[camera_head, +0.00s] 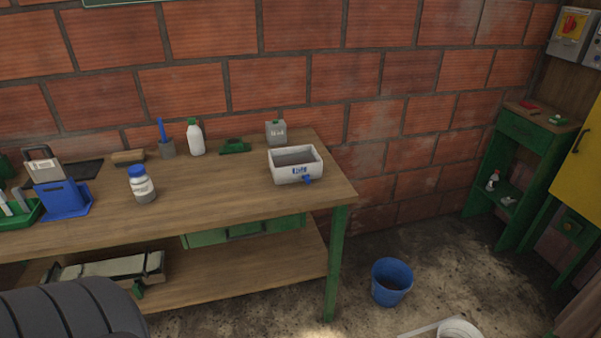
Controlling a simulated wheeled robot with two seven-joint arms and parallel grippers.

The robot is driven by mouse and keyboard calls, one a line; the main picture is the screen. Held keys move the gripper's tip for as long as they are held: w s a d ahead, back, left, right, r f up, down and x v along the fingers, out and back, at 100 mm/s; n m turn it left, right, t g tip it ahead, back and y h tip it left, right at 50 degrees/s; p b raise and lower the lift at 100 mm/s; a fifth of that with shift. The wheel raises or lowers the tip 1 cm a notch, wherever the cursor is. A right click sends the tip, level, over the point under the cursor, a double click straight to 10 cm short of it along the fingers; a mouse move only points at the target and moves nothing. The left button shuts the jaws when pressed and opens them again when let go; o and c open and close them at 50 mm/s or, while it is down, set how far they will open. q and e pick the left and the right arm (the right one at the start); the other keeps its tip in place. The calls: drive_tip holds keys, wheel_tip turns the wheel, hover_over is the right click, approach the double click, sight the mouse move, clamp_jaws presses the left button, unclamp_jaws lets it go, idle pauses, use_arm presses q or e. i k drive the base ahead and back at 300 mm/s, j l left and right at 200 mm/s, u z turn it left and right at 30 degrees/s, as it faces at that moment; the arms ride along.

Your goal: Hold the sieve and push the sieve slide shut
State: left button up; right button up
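I cannot identify the sieve or its slide for certain in the head view. A white open box (296,168) with a grey inside and a small blue part at its lower front stands near the bench's right end. A grey block with a dark handle (43,166) stands at the bench's left, behind a blue holder (62,199). I cannot tell whether either is the sieve. Neither of my grippers shows in this view.
The wooden bench (225,195) also bears a white bottle (195,138), a blue-capped jar (142,186) and a grey canister (276,132). Its front middle is clear. A blue bucket (391,282) stands on the floor. A green shelf (531,135) stands at right.

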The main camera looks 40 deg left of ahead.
sight(306, 178)
drive_tip(key=i+u, duration=0.25)
drive_tip(key=i, duration=0.45)
drive_tip(key=i+l+u, duration=0.1)
drive_tip(key=i+u, duration=0.15)
drive_tip(key=i, duration=0.4)
